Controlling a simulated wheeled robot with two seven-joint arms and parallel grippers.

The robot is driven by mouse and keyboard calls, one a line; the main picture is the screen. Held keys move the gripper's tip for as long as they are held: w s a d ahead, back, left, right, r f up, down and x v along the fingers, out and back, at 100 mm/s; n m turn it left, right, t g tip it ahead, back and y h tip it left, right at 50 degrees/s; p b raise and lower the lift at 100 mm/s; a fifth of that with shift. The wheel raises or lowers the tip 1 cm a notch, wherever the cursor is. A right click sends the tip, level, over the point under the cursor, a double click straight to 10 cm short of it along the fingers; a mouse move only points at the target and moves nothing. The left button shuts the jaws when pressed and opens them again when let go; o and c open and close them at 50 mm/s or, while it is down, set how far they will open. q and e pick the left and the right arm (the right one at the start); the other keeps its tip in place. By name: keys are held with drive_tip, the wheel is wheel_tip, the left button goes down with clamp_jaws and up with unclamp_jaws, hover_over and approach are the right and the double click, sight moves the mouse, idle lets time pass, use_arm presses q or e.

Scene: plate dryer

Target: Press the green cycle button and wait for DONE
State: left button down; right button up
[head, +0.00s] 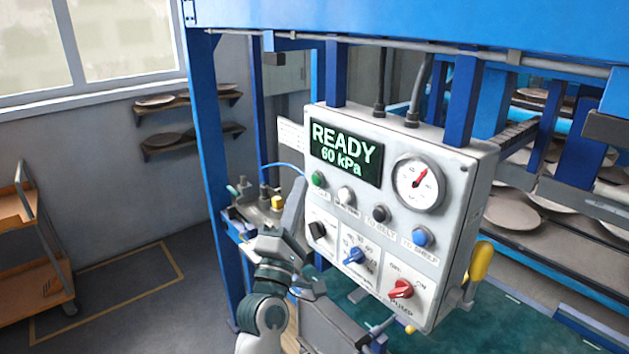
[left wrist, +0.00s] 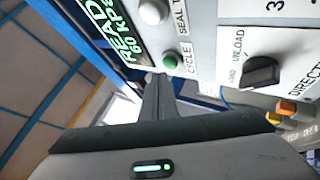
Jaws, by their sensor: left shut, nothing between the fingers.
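The green cycle button (head: 318,179) is at the left of the control panel (head: 460,215), under the display (head: 372,163), which reads READY 60 kPa. The left wrist view shows the green button (left wrist: 171,61) beside its CYCLE label, with part of the display (left wrist: 118,30) to its left. My left gripper (head: 298,186) is shut and empty, its fingers pointing up just left of the button. In the left wrist view its fingertips (left wrist: 157,80) are close below the button and look apart from it. My right gripper is not in view.
White (head: 346,195), black (head: 381,213) and blue (head: 421,237) buttons continue the row. A gauge (head: 419,184) is to the upper right. Black (head: 317,230), blue (head: 354,256) and red (head: 401,289) knobs sit below. A blue frame post (head: 207,130) stands left of my gripper.

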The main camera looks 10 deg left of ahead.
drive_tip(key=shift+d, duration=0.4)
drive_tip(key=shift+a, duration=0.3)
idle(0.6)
use_arm(q)
drive_tip(key=shift+w+d, duration=0.25)
drive_tip(key=shift+w, duration=0.05)
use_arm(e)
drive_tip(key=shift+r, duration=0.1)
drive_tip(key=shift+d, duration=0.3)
